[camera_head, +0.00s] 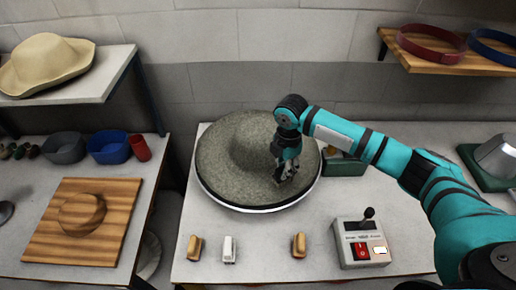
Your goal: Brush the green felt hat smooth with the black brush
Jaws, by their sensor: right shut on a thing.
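My right gripper (284,177) comes in from the right and is low over the right side of the hat. It is shut on a small dark thing that looks like the black brush; fingers and wrist hide most of it. I cannot tell whether it touches the felt. My left gripper is not in view.
Two tan brushes (195,247) (299,245) and a white one (229,249) lie along the front. A control box (361,243) with a red switch stands front right, a green box (344,165) behind my arm. The left table (148,180) holds a wooden board (110,231).

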